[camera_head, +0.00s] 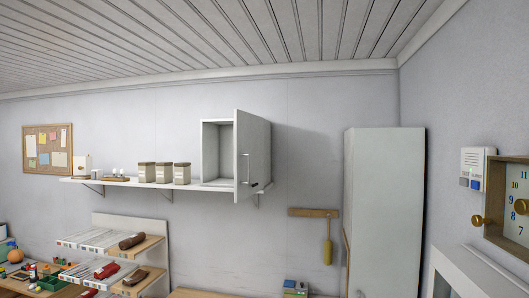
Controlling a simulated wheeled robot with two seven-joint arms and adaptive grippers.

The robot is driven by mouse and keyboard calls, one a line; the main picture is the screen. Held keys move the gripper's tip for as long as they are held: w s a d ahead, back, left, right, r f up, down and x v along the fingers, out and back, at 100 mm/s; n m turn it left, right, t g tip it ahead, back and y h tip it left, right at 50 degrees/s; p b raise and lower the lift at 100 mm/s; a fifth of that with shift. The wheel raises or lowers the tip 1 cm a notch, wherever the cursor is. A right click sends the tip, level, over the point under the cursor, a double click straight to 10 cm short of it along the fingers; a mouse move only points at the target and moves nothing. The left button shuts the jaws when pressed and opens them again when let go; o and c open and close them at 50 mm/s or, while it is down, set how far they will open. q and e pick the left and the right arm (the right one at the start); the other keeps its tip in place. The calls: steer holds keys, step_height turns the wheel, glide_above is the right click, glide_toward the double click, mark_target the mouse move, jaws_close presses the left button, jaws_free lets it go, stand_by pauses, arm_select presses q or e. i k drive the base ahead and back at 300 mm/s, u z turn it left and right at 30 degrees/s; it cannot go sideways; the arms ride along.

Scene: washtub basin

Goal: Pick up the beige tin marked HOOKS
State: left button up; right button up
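Three beige tins with darker lids stand side by side on the white wall shelf (215,188): a left tin (146,174), a middle tin (164,174) and a right tin (182,174). Their markings are too small to read, so I cannot tell which is marked HOOKS. Neither of my grippers shows in the head view.
Right of the tins is a white wall cabinet (208,150), its door (253,155) swung open. A tiered rack (160,240) stands below the shelf. A tall white cupboard (385,210) and a wall clock (518,200) are at the right.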

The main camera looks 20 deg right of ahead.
mark_target(164, 170)
steer(key=z, duration=0.65)
steer(key=i, duration=1)
steer(key=z, duration=0.45)
steer(key=k, duration=1.05)
steer(key=u, duration=0.6)
steer(key=i, duration=1.05)
steer(key=u, duration=0.75)
steer(key=i, duration=2.1)
steer(key=z, duration=0.4)
